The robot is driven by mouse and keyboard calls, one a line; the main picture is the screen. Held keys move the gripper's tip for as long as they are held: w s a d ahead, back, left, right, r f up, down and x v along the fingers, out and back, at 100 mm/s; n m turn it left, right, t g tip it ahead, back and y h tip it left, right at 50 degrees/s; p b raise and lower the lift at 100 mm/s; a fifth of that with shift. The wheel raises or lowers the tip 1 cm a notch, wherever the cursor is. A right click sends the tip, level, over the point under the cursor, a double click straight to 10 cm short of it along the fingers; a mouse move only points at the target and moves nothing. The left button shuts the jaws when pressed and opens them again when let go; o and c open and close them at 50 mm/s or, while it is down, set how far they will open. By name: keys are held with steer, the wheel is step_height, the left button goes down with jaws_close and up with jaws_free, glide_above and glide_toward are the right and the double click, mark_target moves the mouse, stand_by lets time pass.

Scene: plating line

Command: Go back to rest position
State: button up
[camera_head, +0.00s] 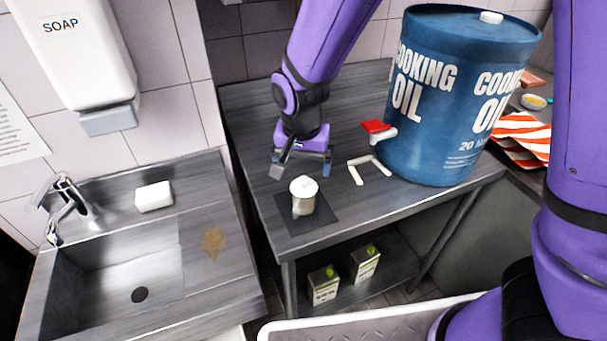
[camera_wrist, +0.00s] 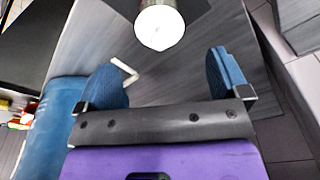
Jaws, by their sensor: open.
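My gripper (camera_head: 301,170) is open and empty above the metal table, just behind a small metal container with a white top (camera_head: 303,195). The container stands upright on a dark square mat (camera_head: 322,220) near the table's front left. In the wrist view, my gripper's two blue fingertips (camera_wrist: 168,80) are spread wide with nothing between them. The container's round white top (camera_wrist: 159,27) shows beyond the fingers, apart from them.
A large blue cooking oil drum (camera_head: 425,120) with a red-handled tap (camera_head: 378,130) stands right of my gripper. A white bracket-shaped piece (camera_head: 357,173) lies beside it. Two cartons (camera_head: 324,286) stand on the lower shelf. A sink (camera_head: 120,280) is at left.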

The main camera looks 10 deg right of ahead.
steer(key=s+d+r+n+t+y, duration=0.1)
steer(key=s+d+r, duration=0.1)
steer(key=d+r, duration=0.6)
steer(key=s+d+r+n+y, duration=0.1)
steer(key=s+d+r, duration=0.2)
steer(key=d+r, duration=0.5)
steer(key=s+d+r+t, duration=0.1)
steer(key=s+d+r, duration=0.3)
steer(key=s, duration=0.2)
steer(key=s+d+r+n+t+h, duration=0.1)
steer(key=s+d+r, duration=0.2)
steer(key=s+d, duration=0.2)
steer(key=shift+s+r+n+t+h, duration=0.3)
steer(key=shift+s+r+t, duration=0.1)
steer(key=shift+s, duration=0.5)
